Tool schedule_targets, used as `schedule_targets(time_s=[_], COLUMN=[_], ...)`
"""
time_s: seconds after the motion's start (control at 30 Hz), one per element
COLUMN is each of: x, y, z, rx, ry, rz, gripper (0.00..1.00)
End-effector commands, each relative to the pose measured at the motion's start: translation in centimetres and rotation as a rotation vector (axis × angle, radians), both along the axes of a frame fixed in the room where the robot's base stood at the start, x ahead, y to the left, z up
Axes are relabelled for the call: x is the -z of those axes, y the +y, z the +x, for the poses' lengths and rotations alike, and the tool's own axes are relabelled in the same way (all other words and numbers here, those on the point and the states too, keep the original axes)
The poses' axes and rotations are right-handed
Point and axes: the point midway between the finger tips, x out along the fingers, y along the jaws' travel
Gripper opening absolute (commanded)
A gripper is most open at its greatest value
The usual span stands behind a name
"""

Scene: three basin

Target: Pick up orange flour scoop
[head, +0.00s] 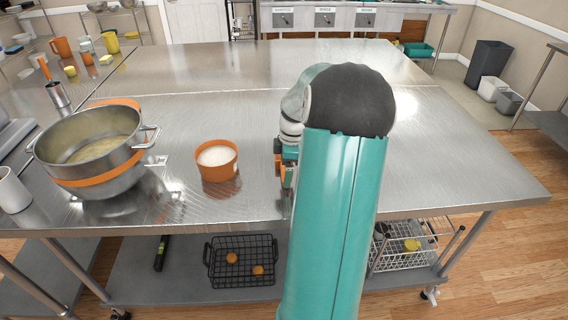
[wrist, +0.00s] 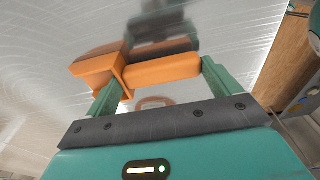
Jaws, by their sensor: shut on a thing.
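In the wrist view, my gripper (wrist: 160,78) is shut on the orange flour scoop (wrist: 97,66), with a green finger at each side of an orange piece. A wider orange part sticks out past the left finger. The scoop appears close above the shiny steel surface, but I cannot tell whether it touches. In the head view, my arm hides most of the gripper and scoop, at the middle of the steel table (head: 250,115); only small orange bits show at the arm's left edge.
An orange tub of white powder (head: 216,161) stands left of my arm. Further left is a large steel pot with orange bands (head: 92,150). A white cup (head: 13,190) stands at the left edge. Wire baskets (head: 241,262) sit on the lower shelf. The table's right side is clear.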

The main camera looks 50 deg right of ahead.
Motion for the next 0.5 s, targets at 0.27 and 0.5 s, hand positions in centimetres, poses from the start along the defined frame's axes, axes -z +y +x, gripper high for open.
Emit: schedule_targets(time_s=[0.27, 0.5], x=[-0.6, -3.6], y=[-0.1, 0.2], z=[0.0, 0.1], rx=[0.000, -0.001], ry=[-0.001, -0.003], rz=[-0.003, -0.005], gripper=[0.64, 0.64])
